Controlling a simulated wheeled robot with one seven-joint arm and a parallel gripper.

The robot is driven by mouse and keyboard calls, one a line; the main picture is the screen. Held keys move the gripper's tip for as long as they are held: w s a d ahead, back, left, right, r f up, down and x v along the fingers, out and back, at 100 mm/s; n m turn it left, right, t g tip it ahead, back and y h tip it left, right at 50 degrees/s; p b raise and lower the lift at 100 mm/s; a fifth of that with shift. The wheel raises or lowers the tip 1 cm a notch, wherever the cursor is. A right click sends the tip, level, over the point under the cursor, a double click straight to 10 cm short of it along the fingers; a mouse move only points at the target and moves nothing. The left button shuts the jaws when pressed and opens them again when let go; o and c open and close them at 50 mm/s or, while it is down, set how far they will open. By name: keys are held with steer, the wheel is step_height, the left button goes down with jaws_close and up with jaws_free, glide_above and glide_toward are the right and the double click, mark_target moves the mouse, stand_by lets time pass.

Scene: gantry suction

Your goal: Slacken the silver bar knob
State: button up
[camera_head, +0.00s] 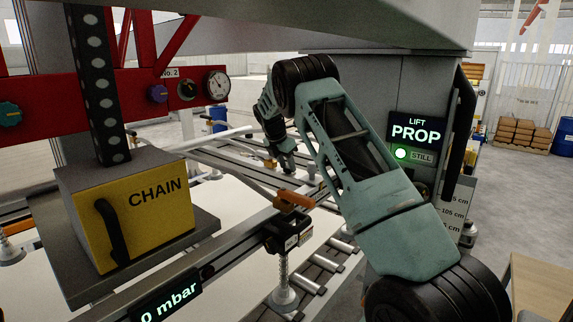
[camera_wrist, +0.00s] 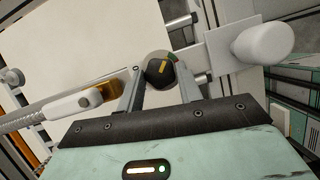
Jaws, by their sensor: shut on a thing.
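My gripper (camera_head: 287,163) reaches down over the frame beyond the orange lever in the head view. In the wrist view its two fingers (camera_wrist: 160,79) are shut on a small round knob (camera_wrist: 158,73). The knob has a dark face with an orange mark and a paler rim, and it sits between the fingertips. I take it for the silver bar knob; the fingers hide part of its sides. In the head view the knob is too small and too covered to make out.
An orange lever (camera_head: 294,199) is on the near rail. The wrist view shows a white cylinder (camera_wrist: 264,43) on a plate at right. A display reads PROP, STILL (camera_head: 416,140).

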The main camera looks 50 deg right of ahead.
steer(key=shift+s+n+t, duration=0.2)
steer(key=shift+n+t, duration=0.2)
steer(key=shift+n, duration=0.5)
steer(key=shift+n+t, duration=0.5)
steer(key=shift+n, duration=0.9)
steer(key=o, duration=1)
step_height(320, 180, up, 10)
steer(key=b, duration=0.3)
steer(key=shift+b, duration=0.4)
